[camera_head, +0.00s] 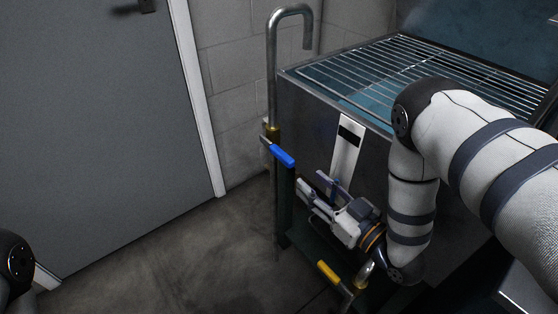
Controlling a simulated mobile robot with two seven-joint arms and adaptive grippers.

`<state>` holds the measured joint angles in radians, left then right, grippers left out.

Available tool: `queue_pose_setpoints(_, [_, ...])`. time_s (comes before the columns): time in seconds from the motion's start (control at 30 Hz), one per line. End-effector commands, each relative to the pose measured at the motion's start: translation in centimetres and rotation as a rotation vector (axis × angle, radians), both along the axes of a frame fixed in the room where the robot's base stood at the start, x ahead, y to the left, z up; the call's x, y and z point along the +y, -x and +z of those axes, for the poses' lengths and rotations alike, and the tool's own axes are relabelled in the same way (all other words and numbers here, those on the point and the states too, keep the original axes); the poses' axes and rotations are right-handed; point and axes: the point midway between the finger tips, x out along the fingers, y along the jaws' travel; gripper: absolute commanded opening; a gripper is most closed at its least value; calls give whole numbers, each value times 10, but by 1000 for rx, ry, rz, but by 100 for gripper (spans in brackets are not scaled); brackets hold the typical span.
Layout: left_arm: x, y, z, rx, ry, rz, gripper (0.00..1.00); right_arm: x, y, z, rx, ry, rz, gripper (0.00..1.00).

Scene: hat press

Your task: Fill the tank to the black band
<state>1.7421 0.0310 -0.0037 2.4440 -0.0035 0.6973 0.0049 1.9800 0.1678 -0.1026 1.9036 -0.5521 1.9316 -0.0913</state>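The tank (310,122) is a dark metal box with a wire grate (385,70) on top; bluish water or lining shows below the grate. A white gauge strip (346,150) on its front carries the black band (350,133). My gripper partly covers the strip's lower end, and I cannot read the level there. A bent steel pipe (272,75) rises at the tank's left corner, with a blue-handled valve (283,156) on it. A yellow-handled valve (328,273) sits low in front. My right gripper (312,184) appears open and empty, below and right of the blue handle. My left gripper is out of view.
A grey door (95,130) with a white frame stands at the left, beside a block wall (235,85). The concrete floor (190,260) in front of them is clear. My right arm covers part of the tank's front and right side.

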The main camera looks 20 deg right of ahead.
Motion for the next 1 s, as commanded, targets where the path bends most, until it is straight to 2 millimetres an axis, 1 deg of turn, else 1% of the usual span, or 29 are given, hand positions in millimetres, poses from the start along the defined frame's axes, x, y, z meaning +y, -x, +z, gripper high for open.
queue_pose_setpoints(0.07, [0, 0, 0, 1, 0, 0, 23, 6, -15, 3, -6, -1, 2, 37])
queue_pose_setpoints(0.3, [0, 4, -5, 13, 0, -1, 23, 27, -72, 1, -2, -1, 1, 37])
queue_pose_setpoints(0.4, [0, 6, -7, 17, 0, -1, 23, 33, -90, 1, 1, 1, -1, 37])
queue_pose_setpoints(0.5, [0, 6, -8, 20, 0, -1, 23, 37, -101, 1, 3, 0, -1, 37])
queue_pose_setpoints(0.57, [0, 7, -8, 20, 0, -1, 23, 38, -104, 1, 4, -1, -2, 37])
queue_pose_setpoints(0.8, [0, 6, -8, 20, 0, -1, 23, 39, -106, 2, 4, -1, -3, 37])
queue_pose_setpoints(0.83, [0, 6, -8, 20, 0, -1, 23, 39, -106, 2, 4, 0, -3, 34])
queue_pose_setpoints(0.87, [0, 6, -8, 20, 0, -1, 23, 39, -106, 2, 4, 0, -3, 28])
queue_pose_setpoints(0.9, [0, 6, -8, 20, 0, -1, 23, 39, -106, 2, 4, 0, -3, 19])
queue_pose_setpoints(0.97, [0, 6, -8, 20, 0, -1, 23, 39, -106, 2, 4, 0, -3, 5])
queue_pose_setpoints(1.0, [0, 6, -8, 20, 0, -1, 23, 39, -106, 2, 4, 0, -3, 0])
